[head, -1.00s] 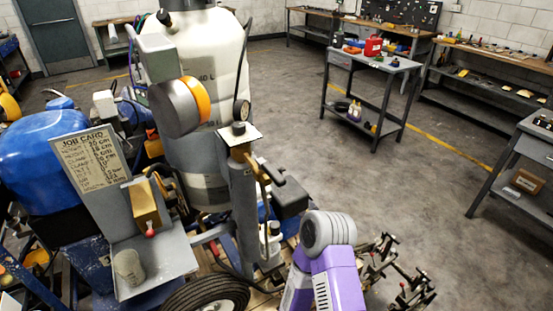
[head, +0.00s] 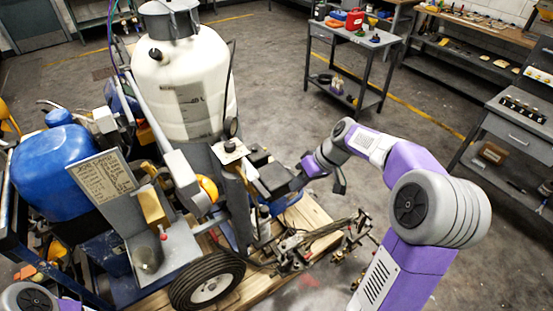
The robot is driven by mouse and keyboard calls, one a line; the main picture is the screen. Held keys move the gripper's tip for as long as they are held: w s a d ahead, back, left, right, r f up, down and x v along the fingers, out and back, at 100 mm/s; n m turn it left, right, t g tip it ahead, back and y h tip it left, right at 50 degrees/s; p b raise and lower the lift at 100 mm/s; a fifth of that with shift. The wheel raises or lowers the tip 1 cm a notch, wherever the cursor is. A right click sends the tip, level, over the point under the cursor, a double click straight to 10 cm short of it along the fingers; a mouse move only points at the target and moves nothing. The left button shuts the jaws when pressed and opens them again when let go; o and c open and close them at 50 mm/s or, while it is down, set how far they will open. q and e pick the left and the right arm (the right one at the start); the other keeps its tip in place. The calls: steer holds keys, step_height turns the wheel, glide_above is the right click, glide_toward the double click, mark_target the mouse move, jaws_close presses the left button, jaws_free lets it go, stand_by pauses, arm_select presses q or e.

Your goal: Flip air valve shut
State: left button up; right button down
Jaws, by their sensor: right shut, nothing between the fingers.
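The line striper carries a white tank (head: 185,85), a grey post and a tilted job card (head: 103,180). A brass-coloured block (head: 154,207) with a red-tipped lever (head: 163,236) sits by the grey tray; I cannot tell whether it is the air valve. A yellowish handle shows beside the post top (head: 231,148). My right arm arches in from the lower right. Its gripper (head: 298,182) is shut and empty at the right side of a dark box (head: 273,179) on the machine; whether they touch is unclear. My left gripper is out of view.
A blue tank (head: 52,165) stands left, and a black tyre (head: 207,281) is at the front. A wooden pallet (head: 315,221) and metal linkage lie under my right arm. A grey cart (head: 355,42) and benches stand behind. Open floor lies between.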

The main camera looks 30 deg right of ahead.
mark_target(258, 186)
arm_select(q)
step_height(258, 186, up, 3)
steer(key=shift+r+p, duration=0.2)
steer(key=shift+p, duration=0.8)
arm_select(e)
steer(key=s+d+r+n, duration=0.1)
steer(key=s+r, duration=0.2)
steer(key=r, duration=1)
steer(key=shift+s+d+n+t+y, duration=0.2)
steer(key=shift+d+n+t+y, duration=0.1)
steer(key=shift+d+t, duration=0.1)
steer(key=shift+f, duration=0.1)
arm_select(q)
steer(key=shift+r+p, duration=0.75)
arm_select(e)
steer(key=w+a+f, duration=0.3)
steer(key=a+f, duration=0.5)
steer(key=a, duration=0.1)
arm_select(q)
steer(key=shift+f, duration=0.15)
arm_select(e)
steer(key=shift+a, duration=0.1)
